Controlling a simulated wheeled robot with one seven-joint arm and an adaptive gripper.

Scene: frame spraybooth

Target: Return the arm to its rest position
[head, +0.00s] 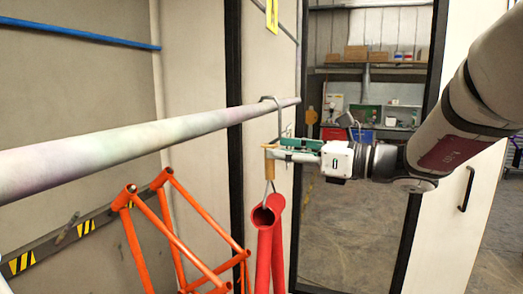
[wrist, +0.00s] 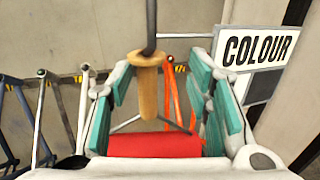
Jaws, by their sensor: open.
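My gripper (head: 280,150) is level in front of the hanging hook (head: 280,118), with its green-padded fingers apart. In the wrist view the hook's wooden handle (wrist: 148,92) stands upright between the spread fingers (wrist: 167,80), nearer the left pads. The handle also shows in the head view (head: 270,160), at the fingertips. The hook's top goes over the long pale rail (head: 130,145). A red frame (head: 265,240) hangs below the handle; its red tube (wrist: 155,146) shows low in the wrist view. My arm reaches in from the right.
Orange frames (head: 175,225) stand to the left by the booth wall. A dark-edged glass panel (head: 350,220) is behind my gripper, with shelves beyond. A white door with a black handle (head: 466,188) is at right. A COLOUR sign (wrist: 262,47) is on the wall.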

